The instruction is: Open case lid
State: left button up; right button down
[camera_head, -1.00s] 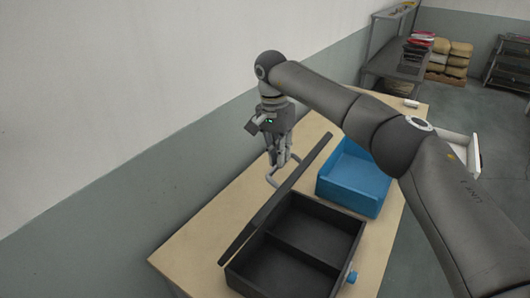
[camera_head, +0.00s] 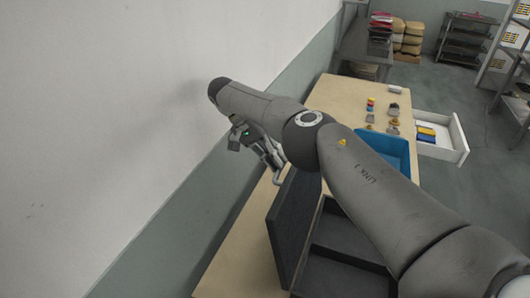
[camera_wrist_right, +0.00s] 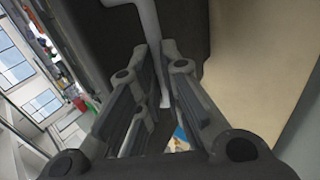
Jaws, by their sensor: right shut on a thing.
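The black case (camera_head: 345,236) stands on the wooden table with its lid (camera_head: 292,225) raised along its left side. The case's compartments are partly covered by my right arm. My right gripper (camera_head: 270,158) is at the lid's far end, shut on the grey lid handle (camera_head: 279,178). In the right wrist view the handle (camera_wrist_right: 148,25) runs down between the two fingers (camera_wrist_right: 165,90), with the dark lid (camera_wrist_right: 187,35) behind them. My left gripper is not in view.
A blue bin (camera_head: 380,150) stands beyond the case. Several small parts (camera_head: 393,112) lie at the table's far end, near an open white drawer (camera_head: 455,140). A wall (camera_head: 150,120) runs close along the left. The table's left strip (camera_head: 235,255) is bare.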

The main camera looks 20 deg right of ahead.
jog(key=shift+s+f, duration=0.2)
jog(key=shift+f, duration=0.35)
jog(key=shift+s+f, duration=0.15)
jog(key=shift+f, duration=0.35)
jog(key=c, duration=1.7)
grip_release()
jog(key=shift+d, duration=0.1)
jog(key=shift+o, duration=1.1)
jog(key=shift+d, duration=0.55)
jog(key=shift+w+r, duration=0.1)
jog(key=shift+r, duration=4.9)
